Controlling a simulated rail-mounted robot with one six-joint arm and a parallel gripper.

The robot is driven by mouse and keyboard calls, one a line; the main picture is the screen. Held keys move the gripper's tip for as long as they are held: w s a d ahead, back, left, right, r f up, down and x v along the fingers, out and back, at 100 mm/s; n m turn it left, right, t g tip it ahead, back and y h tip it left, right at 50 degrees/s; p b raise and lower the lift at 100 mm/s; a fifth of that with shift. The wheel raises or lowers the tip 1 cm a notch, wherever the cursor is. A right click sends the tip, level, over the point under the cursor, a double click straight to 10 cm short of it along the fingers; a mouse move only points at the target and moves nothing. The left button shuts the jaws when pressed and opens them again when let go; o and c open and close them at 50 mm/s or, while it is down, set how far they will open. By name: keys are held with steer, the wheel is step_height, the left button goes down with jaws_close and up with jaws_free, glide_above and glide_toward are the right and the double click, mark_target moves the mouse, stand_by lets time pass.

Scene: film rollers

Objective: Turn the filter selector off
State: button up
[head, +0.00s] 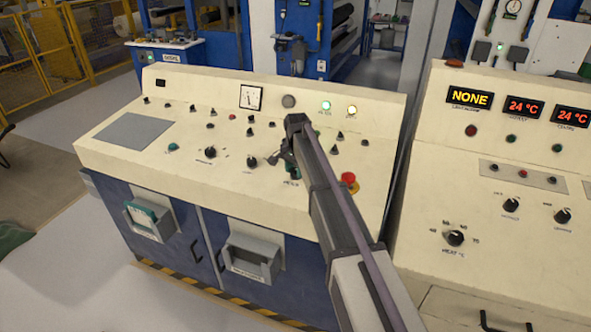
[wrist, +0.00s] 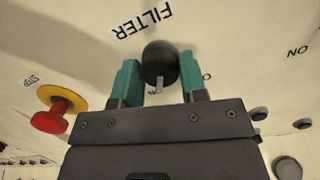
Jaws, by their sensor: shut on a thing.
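The filter selector is a round black knob (wrist: 160,62) with a pale pointer mark, which faces the bottom of the wrist view. The upside-down word FILTER is printed beside it. My gripper (wrist: 160,82) has its two teal fingers on either side of the knob and is shut on it. In the head view my gripper (head: 293,173) is at the front of the cream control panel (head: 215,160), and the arm and fingers hide most of the knob. Lettering near the knob is partly covered by my gripper.
A red emergency button (wrist: 52,120) on a yellow base is close beside my gripper; it also shows in the head view (head: 348,178). Other black knobs (head: 252,161) stand to the left. Another console (head: 490,210) stands right.

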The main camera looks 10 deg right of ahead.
mark_target(293, 170)
steer(key=n, duration=0.6)
steer(key=shift+h, duration=0.3)
steer(key=shift+n, duration=2.6)
steer(key=o, duration=0.9)
steer(key=r+p, duration=1)
steer(key=p, duration=0.1)
steer(key=shift+a+r, duration=0.4)
